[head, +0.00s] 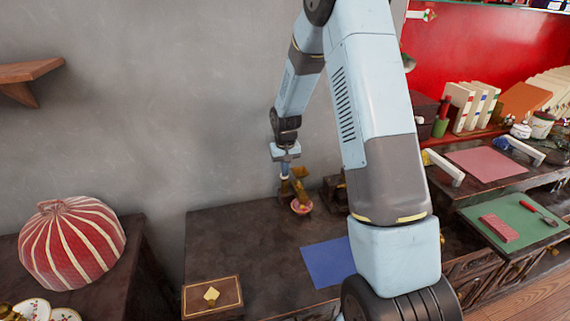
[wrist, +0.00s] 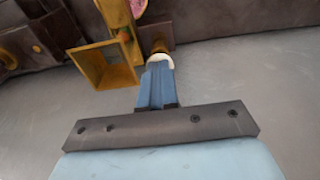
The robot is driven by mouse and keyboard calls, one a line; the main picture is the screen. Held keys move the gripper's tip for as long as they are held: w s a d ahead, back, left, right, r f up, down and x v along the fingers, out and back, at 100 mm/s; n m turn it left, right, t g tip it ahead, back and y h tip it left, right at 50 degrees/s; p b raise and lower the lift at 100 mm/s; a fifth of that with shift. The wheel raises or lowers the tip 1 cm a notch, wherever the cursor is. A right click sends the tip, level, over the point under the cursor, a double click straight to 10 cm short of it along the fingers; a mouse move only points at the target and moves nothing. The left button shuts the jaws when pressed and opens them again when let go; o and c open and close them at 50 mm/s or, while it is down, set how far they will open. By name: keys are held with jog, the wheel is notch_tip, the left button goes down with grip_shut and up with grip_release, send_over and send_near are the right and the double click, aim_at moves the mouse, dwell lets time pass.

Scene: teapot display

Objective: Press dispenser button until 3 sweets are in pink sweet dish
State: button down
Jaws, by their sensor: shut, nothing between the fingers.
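The golden dispenser (head: 300,178) stands on the dark table by the grey wall. In the wrist view the dispenser (wrist: 104,62) shows a square open hopper. The pink sweet dish (head: 302,207) sits at the dispenser's foot; only a bit of the dish (wrist: 138,8) shows at the top of the wrist view. I cannot tell how many sweets are in it. My gripper (head: 285,178) is shut and empty beside the dispenser. In the wrist view my gripper (wrist: 159,66) has its fingertips at a pale-ringed brown knob (wrist: 160,46), which may be the button; contact is unclear.
A blue mat (head: 328,262) and a brown box (head: 212,296) with a pale yellow piece on top lie on the table. A red striped cover (head: 72,246) stands at left. A green mat (head: 513,221) with a red block is at right.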

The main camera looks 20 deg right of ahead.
jog(key=shift+f, duration=0.95)
jog(key=shift+s+f, duration=0.25)
jog(key=shift+s, duration=0.05)
notch_tip(320, 180, up, 14)
jog(key=shift+s+a+r, duration=0.15)
jog(key=shift+s+r, duration=0.1)
jog(key=shift+s, duration=0.15)
dwell(0.4)
dwell(1.0)
